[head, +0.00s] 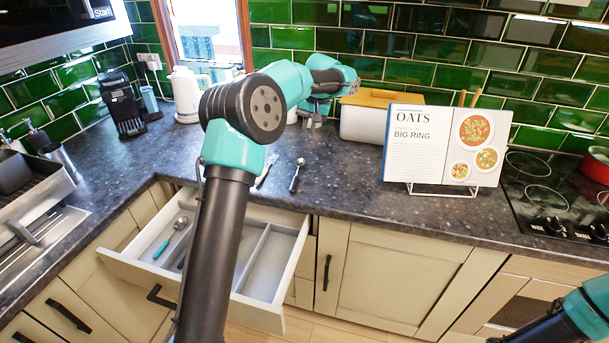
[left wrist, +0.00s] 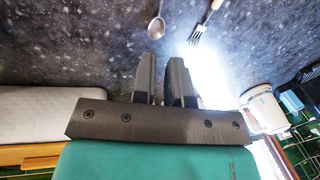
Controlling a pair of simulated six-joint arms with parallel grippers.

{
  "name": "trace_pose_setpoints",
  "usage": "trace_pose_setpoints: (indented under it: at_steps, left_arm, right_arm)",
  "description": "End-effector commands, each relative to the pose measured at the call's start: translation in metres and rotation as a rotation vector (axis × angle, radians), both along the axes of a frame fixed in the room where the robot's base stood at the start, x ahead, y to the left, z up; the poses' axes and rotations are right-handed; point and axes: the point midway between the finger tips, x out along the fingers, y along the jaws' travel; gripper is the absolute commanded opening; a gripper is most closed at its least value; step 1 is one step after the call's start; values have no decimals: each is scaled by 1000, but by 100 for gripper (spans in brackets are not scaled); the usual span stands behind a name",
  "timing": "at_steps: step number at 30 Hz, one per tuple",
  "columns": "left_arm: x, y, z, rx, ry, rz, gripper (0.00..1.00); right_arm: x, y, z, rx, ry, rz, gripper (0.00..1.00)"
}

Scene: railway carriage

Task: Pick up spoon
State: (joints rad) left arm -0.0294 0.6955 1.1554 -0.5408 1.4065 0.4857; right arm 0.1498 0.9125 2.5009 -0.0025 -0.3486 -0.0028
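A metal spoon (head: 297,175) lies on the dark speckled worktop (head: 350,195), its bowl toward the back wall. It also shows in the left wrist view (left wrist: 155,30), bowl nearest my gripper and handle running off the top edge. My left gripper (head: 313,120) is behind the spoon, near the white box, partly hidden by its own arm. In the left wrist view its two fingers (left wrist: 164,62) stand apart with an empty gap, short of the spoon's bowl. Of my right arm only a link shows at the lower right; its gripper is out of view.
A fork (head: 265,172) lies left of the spoon. The open drawer (head: 285,290) below holds a teal-handled spoon (head: 170,240). A white box with a wooden lid (head: 368,118), a recipe book on a stand (head: 440,150) and a white kettle (head: 186,95) stand on the worktop.

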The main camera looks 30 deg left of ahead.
Motion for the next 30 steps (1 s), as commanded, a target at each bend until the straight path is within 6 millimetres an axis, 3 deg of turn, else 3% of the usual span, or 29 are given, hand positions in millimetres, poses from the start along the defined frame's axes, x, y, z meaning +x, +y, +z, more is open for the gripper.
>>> trace_pose_setpoints:
  at_steps: [8, 13, 30]
  left_arm:
    - [0, 0, -1, 0, 0, 0, 14]
    - [-1, 2, -12, 0, 2, 0, 14]
    - [-7, 20, -104, 0, 2, 0, 14]
  right_arm:
    - [0, 0, 0, 0, 0, 0, 43]
    - [0, 0, 0, 0, 0, 0, 43]
    - [0, 0, 0, 0, 0, 0, 43]
